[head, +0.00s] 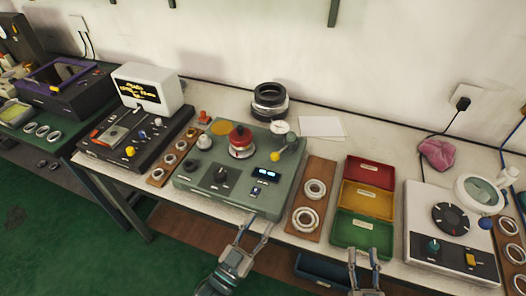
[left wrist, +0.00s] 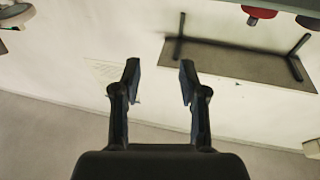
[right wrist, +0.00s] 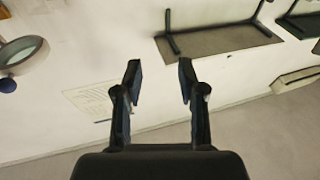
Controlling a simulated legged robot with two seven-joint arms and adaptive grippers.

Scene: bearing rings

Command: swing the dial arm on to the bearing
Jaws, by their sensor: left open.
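The grey-green tester (head: 215,193) stands mid-bench in the head view. On it a pale metal bearing (head: 241,153) sits under a red knobbed cap (head: 240,136). The small white dial (head: 280,127) stands at the tester's back right, apart from the bearing. A yellow ball (head: 275,156) is in front of it; the arm between them is hard to make out. My left gripper (head: 257,228) is open and empty at the tester's front edge. My right gripper (head: 363,255) is open and empty by the green bin. Both wrist views show spread fingers with nothing between them.
A wooden board with rings (head: 309,205) lies right of the tester, then red, yellow and green bins (head: 362,232). A device with a black dial (head: 451,218) and a magnifier stand farther right. Black rings (head: 269,100) are stacked behind the tester. A small screen (head: 147,88) stands left.

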